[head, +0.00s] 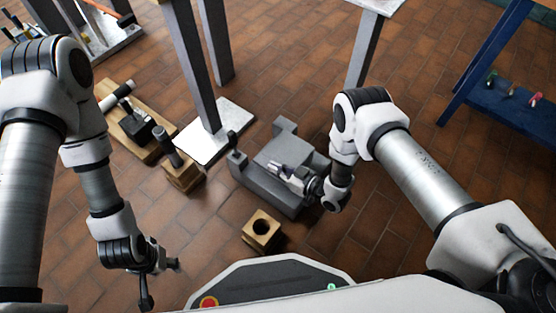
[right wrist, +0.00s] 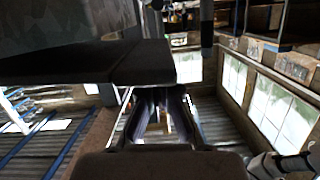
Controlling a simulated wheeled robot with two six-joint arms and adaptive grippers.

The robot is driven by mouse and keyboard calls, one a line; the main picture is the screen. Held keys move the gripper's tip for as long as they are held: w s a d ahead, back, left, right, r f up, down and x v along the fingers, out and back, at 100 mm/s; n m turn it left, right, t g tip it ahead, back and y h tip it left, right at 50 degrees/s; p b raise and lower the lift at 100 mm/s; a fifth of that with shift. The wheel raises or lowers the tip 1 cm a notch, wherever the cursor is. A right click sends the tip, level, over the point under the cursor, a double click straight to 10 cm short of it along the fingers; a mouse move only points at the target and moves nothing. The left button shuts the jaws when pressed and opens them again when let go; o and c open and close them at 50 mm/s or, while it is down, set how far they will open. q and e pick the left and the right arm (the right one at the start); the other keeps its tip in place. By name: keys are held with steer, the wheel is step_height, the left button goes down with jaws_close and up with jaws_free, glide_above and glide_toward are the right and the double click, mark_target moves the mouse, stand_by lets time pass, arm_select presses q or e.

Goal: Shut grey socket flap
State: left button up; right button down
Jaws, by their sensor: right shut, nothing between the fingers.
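The grey socket (head: 265,184) is a chunky grey block on the tiled floor, right of the middle in the head view. A grey plate that looks like its flap (head: 292,154) lies at its top; its exact angle is hard to tell. My right gripper (head: 276,170) is shut and empty, low over the socket and close to the plate; contact cannot be told. In the right wrist view, its fingers (right wrist: 160,120) point away, with dark slab-like surfaces around them. My left gripper (head: 160,283) is open and empty at lower left, away from the socket.
A wooden block with a round hole (head: 262,230) stands in front of the socket. Wooden bases with dark fittings (head: 183,175) lie to its left. A grey post on a white plate (head: 215,130) rises behind. A blue shelf (head: 510,100) is at right.

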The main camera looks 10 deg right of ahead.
arm_select(q)
steer(key=shift+f, duration=0.35)
arm_select(e)
steer(key=shift+s+a+f, duration=0.15)
steer(key=shift+f, duration=0.95)
steer(key=shift+s, duration=0.1)
